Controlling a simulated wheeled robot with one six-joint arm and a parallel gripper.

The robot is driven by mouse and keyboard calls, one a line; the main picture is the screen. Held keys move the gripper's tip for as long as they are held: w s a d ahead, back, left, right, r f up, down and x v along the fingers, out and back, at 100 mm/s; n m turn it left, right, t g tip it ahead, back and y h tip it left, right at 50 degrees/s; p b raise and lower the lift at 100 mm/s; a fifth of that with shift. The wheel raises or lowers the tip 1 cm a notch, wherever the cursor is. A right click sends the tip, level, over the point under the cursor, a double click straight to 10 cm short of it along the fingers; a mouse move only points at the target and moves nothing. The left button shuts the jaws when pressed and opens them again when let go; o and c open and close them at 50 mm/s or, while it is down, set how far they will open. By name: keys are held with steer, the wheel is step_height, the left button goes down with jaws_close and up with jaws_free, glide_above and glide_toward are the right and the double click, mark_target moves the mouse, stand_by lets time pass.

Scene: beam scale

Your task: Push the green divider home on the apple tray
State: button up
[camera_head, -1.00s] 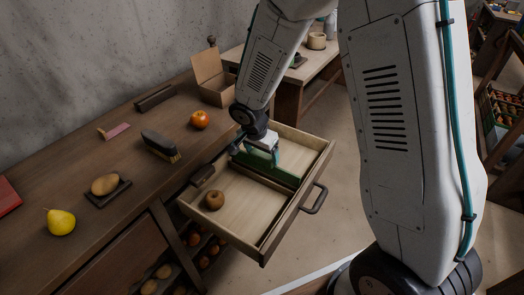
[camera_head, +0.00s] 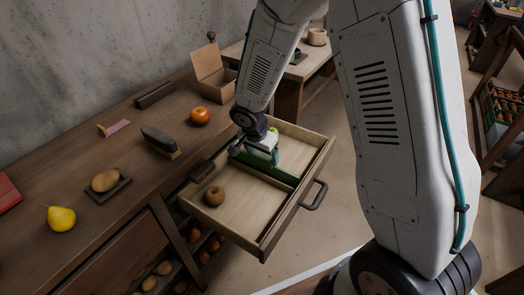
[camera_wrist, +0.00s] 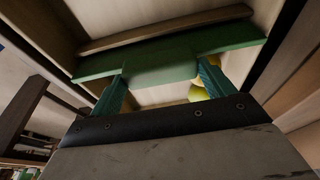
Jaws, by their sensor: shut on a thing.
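The apple tray (camera_head: 249,236) is an open, drawer-like wooden box with a dark handle, jutting out from the bench. The green divider (camera_head: 286,177) lies across it; it also shows in the wrist view (camera_wrist: 108,64) as a green board with a raised middle part. My gripper (camera_head: 262,158) is over the tray, shut on the divider, with teal fingers at either side of its middle part in the wrist view (camera_wrist: 165,83). My wrist hides part of the divider in the head view. I cannot tell whether its ends are fully seated.
A brown fruit (camera_head: 215,196) lies in the tray's near compartment. A green fruit (camera_head: 272,131) shows behind my gripper. On the bench are a brush (camera_head: 160,141), a red-orange apple (camera_head: 200,116), a yellow pear (camera_head: 61,218) and an open box (camera_head: 213,80).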

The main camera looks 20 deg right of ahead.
steer(key=shift+f, duration=1.3)
steer(key=o, duration=1.1)
steer(key=shift+o, duration=0.2)
